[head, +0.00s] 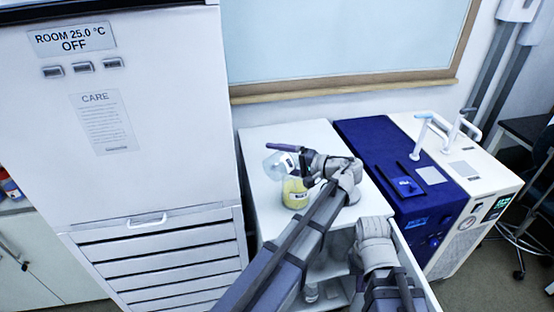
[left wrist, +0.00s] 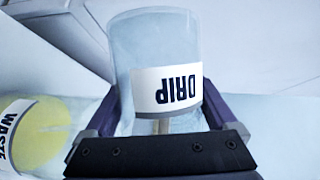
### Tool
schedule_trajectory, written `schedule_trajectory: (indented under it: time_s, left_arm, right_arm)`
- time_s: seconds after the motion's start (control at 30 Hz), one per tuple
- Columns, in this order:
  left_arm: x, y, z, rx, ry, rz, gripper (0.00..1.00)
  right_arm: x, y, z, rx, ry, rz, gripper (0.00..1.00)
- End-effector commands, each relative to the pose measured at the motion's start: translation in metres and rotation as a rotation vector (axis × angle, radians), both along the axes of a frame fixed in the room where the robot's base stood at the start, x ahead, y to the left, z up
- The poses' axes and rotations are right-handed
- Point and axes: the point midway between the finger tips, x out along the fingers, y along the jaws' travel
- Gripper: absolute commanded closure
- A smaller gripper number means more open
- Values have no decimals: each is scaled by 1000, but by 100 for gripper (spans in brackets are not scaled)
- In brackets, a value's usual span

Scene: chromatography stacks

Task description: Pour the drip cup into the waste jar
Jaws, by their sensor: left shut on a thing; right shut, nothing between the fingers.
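The drip cup (left wrist: 155,55) is a clear, pale cup with a white label reading DRIP, upside down in the left wrist view. My left gripper (left wrist: 160,125) is shut on it. In the head view the drip cup (head: 277,166) is tilted, above and slightly left of the waste jar. My left gripper (head: 290,158) reaches it from the right. The waste jar (head: 295,192) holds yellow contents and stands on the white top. The waste jar also shows at the left of the wrist view (left wrist: 40,135). I cannot see any liquid stream. My right gripper is not in view.
The white bench top (head: 262,140) is clear behind the jar. A tall white cabinet (head: 150,150) stands close at the left. A blue and white instrument (head: 405,175) stands at the right. My right arm's link is low in the middle.

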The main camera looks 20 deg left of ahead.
Motion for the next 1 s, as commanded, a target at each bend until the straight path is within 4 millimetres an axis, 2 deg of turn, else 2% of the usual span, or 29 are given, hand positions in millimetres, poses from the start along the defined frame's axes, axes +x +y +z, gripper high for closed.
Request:
schedule_trajectory:
  time_s: [1.0]
  left_arm:
    - [6,-3,0,68,138,-1,87]
  right_arm:
    - [0,0,-12,0,0,0,100]
